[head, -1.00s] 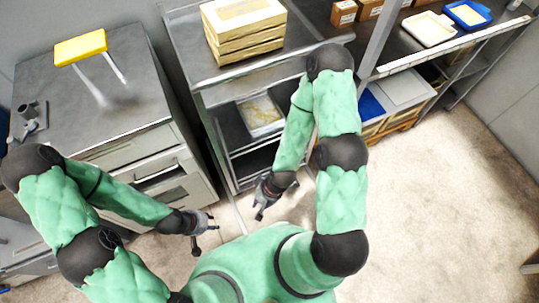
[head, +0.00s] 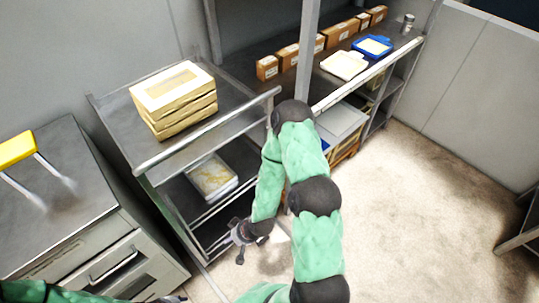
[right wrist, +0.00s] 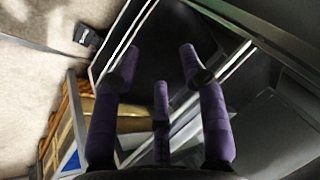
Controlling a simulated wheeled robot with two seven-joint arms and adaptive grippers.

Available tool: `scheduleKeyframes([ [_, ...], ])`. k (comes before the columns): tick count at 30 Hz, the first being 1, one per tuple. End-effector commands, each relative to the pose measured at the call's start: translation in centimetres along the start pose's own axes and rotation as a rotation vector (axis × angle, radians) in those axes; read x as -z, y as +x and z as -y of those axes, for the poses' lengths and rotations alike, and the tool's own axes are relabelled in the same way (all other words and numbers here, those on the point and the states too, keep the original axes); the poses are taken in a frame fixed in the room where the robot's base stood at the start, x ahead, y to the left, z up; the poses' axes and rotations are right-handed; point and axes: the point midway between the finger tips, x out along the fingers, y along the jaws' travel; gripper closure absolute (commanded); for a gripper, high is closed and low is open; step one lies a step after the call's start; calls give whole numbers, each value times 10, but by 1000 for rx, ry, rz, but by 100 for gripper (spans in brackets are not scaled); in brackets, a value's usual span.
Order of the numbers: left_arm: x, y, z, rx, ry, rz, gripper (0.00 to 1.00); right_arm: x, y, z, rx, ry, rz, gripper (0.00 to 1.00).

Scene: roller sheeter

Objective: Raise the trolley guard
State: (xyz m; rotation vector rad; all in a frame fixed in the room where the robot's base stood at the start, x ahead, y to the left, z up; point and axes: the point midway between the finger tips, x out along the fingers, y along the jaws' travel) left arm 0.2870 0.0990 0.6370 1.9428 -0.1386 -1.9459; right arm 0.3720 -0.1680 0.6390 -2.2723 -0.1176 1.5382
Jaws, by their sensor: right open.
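The metal trolley (head: 150,178) stands left of centre in the head view, with shelves below its top. A bright metal rail (head: 205,133) runs along the top's near edge; I cannot tell if it is the guard. My right gripper (head: 238,247) is low in front of the trolley, near the lower shelves, and looks empty. In the right wrist view its purple fingers (right wrist: 160,85) are spread apart, with dark panels and metal edges beyond. Whether they touch anything is unclear. My left gripper (head: 174,299) barely shows at the bottom edge of the head view.
Stacked boxes (head: 172,92) sit on the trolley top, and a tray (head: 212,178) lies on a lower shelf. A grey cabinet (head: 110,262) stands left, with a yellow-topped item (head: 16,149). A shelf unit (head: 365,73) stands at right. The floor (head: 420,190) there is clear.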

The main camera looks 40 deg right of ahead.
Motion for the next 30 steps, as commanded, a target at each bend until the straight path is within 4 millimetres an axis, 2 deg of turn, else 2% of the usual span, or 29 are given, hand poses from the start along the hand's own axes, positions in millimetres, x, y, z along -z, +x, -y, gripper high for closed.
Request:
scheduleKeyframes([
  [1, 0, -2, -1, 0, 0, 0, 65, 27, -6, -22, -8, -3, -110, 57],
  [3, 0, -3, -1, 0, 0, 0, 65, 59, -18, -47, -15, -28, -256, 57],
  [5, 0, -3, -1, 0, 0, 0, 65, 84, -32, -70, -29, -52, -379, 57],
  [6, 0, -4, -1, 0, 0, 0, 65, 98, -44, -84, -40, -69, -460, 57],
  [10, 0, -6, -2, 0, 0, 0, 65, 134, -92, -131, -93, -134, -717, 57],
  [15, 0, -8, -3, 0, 0, 0, 65, 151, -164, -177, -172, -231, -997, 57],
  [18, 0, -9, -3, 0, 0, 0, 65, 150, -196, -191, -205, -278, -1106, 57],
  [21, 0, -9, -3, 0, 0, 0, 65, 148, -217, -198, -225, -310, -1173, 57],
  [25, 0, -8, -3, 0, 0, 0, 65, 148, -225, -201, -232, -327, -1206, 57],
  [30, 0, -5, -2, 0, 0, 0, 65, 165, -219, -200, -230, -332, -1209, 57],
])
